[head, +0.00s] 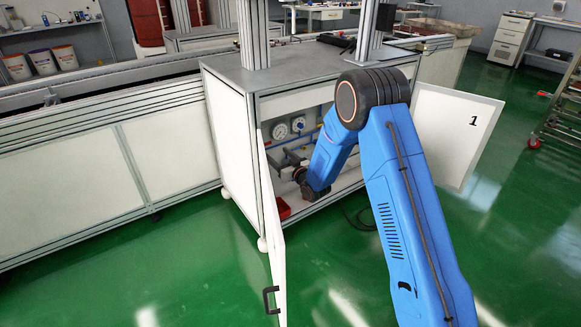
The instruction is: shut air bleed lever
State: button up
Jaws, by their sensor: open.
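The air bleed lever cannot be picked out; it may be among the small fittings inside the open cabinet (232,150) or hidden by my arm. My blue arm reaches into the cabinet opening from the right. My gripper (299,174) is small and dark at the end of the arm, in front of the lower fittings. It is open; its fingertips are hard to make out, and contact cannot be told.
The left cabinet door (277,240) with a black handle stands open towards me. The right door (455,135), marked 1, is swung wide. A red bin (283,208) sits low in the cabinet. The conveyor (70,150) runs left. Green floor (190,270) is clear in front.

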jog(key=v, duration=0.9)
jog(key=shift+s+d, duration=0.2)
jog(key=shift+s, duration=0.05)
jog(key=s+d+r+m+g+h, duration=0.1)
jog(key=s+d+r+m+h, duration=0.3)
jog(key=d+r, duration=0.7)
jog(key=s+d+r+g+h, duration=0.3)
jog(key=s+d+r+h, duration=0.1)
jog(key=s+d+r, duration=0.6)
jog(key=s+d+m+g+h, duration=0.1)
jog(key=s+d+g, duration=0.2)
jog(key=s, duration=1.6)
jog(key=s+d+m+g+h, duration=0.1)
jog(key=s+d+g, duration=0.2)
jog(key=s, duration=1.7)
jog(key=shift+d+f+m, duration=0.3)
jog(key=shift+d, duration=0.35)
